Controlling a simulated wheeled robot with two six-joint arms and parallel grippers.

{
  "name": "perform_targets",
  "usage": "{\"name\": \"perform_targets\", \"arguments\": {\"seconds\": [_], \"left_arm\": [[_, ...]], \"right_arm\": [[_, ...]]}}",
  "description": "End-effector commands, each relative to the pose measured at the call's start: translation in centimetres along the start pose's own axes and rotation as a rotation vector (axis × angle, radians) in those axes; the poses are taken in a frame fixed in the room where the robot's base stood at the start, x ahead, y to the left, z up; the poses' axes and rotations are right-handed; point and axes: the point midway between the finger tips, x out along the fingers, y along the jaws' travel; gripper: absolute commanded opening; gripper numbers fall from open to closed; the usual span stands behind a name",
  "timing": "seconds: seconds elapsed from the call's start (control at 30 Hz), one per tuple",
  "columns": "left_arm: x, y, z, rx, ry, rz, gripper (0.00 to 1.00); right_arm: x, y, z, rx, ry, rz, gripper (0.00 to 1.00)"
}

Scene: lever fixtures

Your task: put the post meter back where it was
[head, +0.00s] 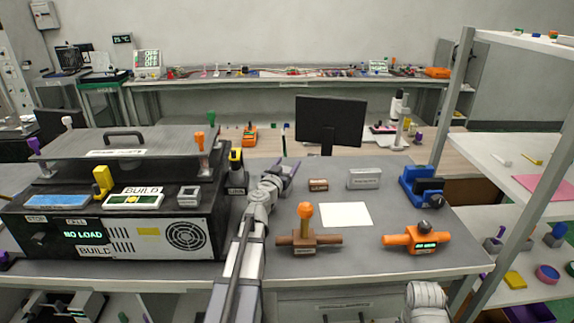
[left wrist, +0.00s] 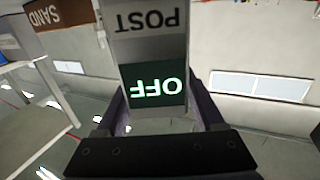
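The post meter (left wrist: 151,60) fills the middle of the left wrist view. It is a grey block with the word POST and a dark panel with a lit OFF, both upside down there. My left gripper (head: 283,172) reaches over the middle of the grey bench, between the black machine and the small brown block. In the left wrist view its dark fingers (left wrist: 160,108) lie along both sides of the meter and appear shut on it. I cannot make the meter out clearly in the head view. My right gripper is not in view; only part of my right arm shows.
The bench bears a brown block (head: 318,185), grey block (head: 365,178), blue fixture (head: 422,186), white sheet (head: 345,215), brown fixture with orange lever (head: 306,236) and orange fixture (head: 416,240). The black machine (head: 115,225) stands left; a shelf post (head: 450,110) rises right.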

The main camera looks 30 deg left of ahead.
Motion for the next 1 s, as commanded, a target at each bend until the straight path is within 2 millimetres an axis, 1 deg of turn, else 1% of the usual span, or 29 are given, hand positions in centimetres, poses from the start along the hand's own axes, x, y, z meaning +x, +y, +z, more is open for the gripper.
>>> {"name": "perform_targets", "arguments": {"seconds": [0.03,0.07,0.37,0.47,0.6,0.67,0.9,1.0], "left_arm": [[-0.2,0.1,0.1,0.000,0.000,0.001,0.77],[-0.2,0.1,0.1,0.000,0.000,0.001,0.80],[-0.2,0.1,0.0,0.000,-0.001,0.002,0.80],[-0.2,0.1,-0.4,-0.001,0.000,0.002,0.80],[-0.2,0.1,-1.6,0.000,0.000,0.001,0.80],[-1.5,0.2,-1.1,0.000,0.000,0.000,0.80],[-5.9,0.2,-1.1,0.000,0.000,0.000,0.80],[-7.2,0.1,-1.1,0.000,0.000,0.000,0.80]], "right_arm": [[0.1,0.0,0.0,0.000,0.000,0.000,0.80],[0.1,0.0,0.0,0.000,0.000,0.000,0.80],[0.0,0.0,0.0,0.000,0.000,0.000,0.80],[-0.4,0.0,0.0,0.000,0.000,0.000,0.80],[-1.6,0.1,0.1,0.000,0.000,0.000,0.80],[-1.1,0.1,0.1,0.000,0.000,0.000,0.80],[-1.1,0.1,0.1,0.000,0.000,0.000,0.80],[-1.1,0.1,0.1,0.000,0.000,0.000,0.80]]}}
